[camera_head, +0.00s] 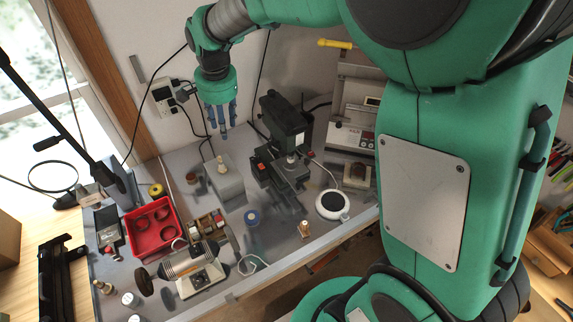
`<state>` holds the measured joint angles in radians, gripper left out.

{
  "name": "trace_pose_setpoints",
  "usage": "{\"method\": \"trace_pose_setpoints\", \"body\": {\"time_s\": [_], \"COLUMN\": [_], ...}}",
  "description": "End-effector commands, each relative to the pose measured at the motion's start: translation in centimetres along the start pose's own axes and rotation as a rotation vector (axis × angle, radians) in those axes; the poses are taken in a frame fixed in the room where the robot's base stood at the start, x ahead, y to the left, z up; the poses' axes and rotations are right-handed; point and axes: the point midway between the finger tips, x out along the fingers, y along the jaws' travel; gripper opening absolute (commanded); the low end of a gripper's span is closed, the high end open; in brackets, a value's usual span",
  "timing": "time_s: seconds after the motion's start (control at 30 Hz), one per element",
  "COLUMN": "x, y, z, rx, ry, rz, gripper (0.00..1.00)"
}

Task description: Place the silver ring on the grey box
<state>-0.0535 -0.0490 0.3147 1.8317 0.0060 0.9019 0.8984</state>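My gripper (222,122) hangs from the arm at the upper middle, pointing down, above and behind the grey box. Its blue fingers look spread apart, with nothing visible between them. The grey box (231,183) stands on the metal bench top, left of the middle. A small pale, knobbed piece (222,164) stands on top of the box. I cannot make out a silver ring anywhere; it may be too small to see or hidden.
A red tray (134,243) with dark red rings stands left of the box. A small compartment box (207,226) and a lathe-like tool (190,268) are in front. A dark machine (284,135) stands close on the right. A round white device (332,204) is farther right.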

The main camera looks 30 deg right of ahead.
Motion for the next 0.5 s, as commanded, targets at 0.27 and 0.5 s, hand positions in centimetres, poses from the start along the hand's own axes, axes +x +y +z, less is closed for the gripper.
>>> {"method": "trace_pose_setpoints", "body": {"time_s": [0.27, 0.5], "x": [-7.1, -11.3], "y": [5.5, 10.7], "z": [3.5, 7.0], "rx": [-0.205, -0.383], "ry": [0.066, 0.131], "rz": [-0.061, -0.099], "gripper": [0.36, 0.36]}}
